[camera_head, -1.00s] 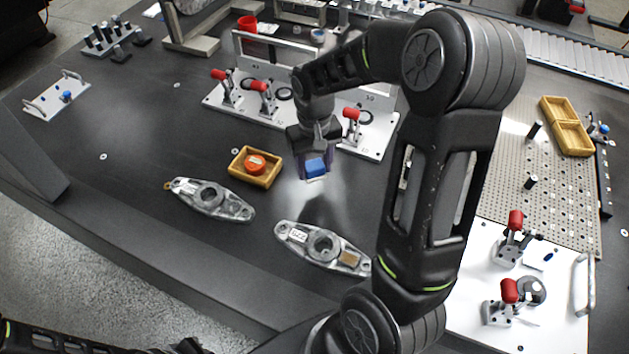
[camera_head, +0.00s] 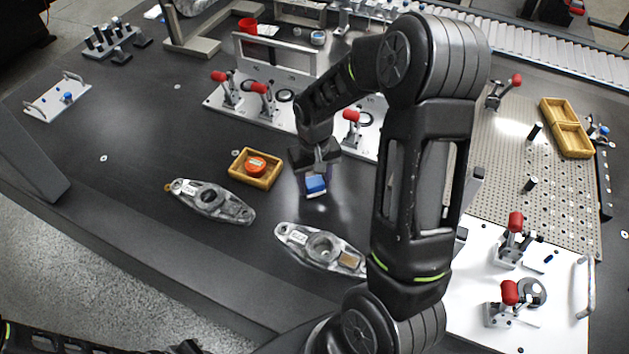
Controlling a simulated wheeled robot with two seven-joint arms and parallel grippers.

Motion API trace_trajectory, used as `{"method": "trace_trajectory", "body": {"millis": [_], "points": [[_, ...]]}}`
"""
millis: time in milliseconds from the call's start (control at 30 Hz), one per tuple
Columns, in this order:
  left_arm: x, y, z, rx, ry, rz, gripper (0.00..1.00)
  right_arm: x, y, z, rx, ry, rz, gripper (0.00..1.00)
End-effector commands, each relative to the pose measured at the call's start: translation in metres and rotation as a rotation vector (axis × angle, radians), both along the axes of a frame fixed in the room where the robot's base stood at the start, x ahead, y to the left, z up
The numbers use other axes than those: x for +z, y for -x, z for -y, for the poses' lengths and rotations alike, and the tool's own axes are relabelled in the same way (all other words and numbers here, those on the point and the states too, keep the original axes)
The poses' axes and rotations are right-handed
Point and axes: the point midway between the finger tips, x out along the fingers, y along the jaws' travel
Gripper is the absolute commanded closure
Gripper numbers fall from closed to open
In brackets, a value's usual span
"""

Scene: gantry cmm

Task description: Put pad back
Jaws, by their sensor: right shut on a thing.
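A blue pad (camera_head: 315,185) with a pale lower edge is between the fingers of my right gripper (camera_head: 316,180). The gripper points down and is shut on the pad, just right of a yellow tray (camera_head: 233,167). Whether the pad touches the table or hangs just above it, I cannot tell. The yellow tray holds an orange-red round piece (camera_head: 256,165). My left gripper is not in view; only part of a dark arm shows at the lower left edge.
Two metal castings (camera_head: 212,201) (camera_head: 320,248) lie in front on the dark table. A white fixture plate with red-handled clamps (camera_head: 262,88) stands behind. A perforated plate (camera_head: 500,140) with a yellow two-part tray (camera_head: 566,127) is at right. Bare table lies left of the yellow tray.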

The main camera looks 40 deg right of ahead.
Motion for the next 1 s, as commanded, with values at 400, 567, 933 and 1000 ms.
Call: {"method": "trace_trajectory", "body": {"millis": [400,567,933,1000], "points": [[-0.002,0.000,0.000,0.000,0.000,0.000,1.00,-0.003,0.000,0.000,0.000,0.000,-0.001,0.35],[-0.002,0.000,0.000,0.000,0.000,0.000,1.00,-0.003,0.000,0.000,0.000,0.000,0.000,0.32],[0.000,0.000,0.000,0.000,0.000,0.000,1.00,0.015,-0.001,0.000,0.000,0.000,0.003,0.32],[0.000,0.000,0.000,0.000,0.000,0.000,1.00,0.026,-0.001,0.000,0.000,0.000,0.004,0.32]]}}
